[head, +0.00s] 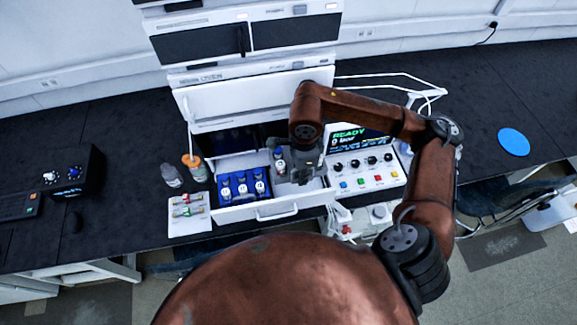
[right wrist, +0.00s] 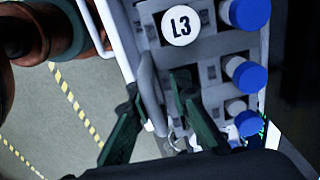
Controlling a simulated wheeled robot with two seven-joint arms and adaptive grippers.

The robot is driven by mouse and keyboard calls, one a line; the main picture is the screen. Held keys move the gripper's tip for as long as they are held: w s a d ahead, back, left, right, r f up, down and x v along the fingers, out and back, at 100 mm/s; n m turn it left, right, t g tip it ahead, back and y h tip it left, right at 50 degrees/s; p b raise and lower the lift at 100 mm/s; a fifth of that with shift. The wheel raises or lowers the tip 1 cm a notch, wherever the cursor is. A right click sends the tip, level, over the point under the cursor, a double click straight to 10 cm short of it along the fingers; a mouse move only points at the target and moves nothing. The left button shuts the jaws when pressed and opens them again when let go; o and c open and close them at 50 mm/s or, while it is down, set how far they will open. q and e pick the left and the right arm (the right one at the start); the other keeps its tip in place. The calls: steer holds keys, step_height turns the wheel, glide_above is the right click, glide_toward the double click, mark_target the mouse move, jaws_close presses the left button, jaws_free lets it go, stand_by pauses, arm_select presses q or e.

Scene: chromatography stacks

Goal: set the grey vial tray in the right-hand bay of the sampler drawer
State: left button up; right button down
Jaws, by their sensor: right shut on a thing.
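The sampler drawer (head: 240,213) is pulled open. Its left bay holds a blue tray (head: 243,201) of vials. My right gripper (head: 303,158) is over the drawer's right-hand side, shut on the grey vial tray (head: 292,178). A blue-capped vial (head: 279,156) shows at the tray's left. The gripper hides much of the tray and the right-hand bay; I cannot tell whether the tray rests on the floor of the bay. My left gripper is not in view.
A control panel (head: 366,170) with knobs and coloured buttons stands right of the drawer. A blue disc (head: 513,142) lies far right.

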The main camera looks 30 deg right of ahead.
steer(key=shift+w+f, duration=0.2)
steer(key=shift+w, duration=0.1)
steer(key=p, duration=0.1)
glide_above(299, 192)
steer(key=f, duration=0.5)
steer(key=shift+s, duration=0.2)
steer(key=shift+w+f, duration=0.1)
steer(key=shift+f, duration=0.2)
steer(key=shift+f+p, duration=0.5)
steer(key=shift+f, duration=1.5)
steer(key=c, duration=2.2)
jaws_free()
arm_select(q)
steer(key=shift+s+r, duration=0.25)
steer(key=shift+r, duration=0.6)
arm_select(e)
steer(key=shift+o, duration=0.6)
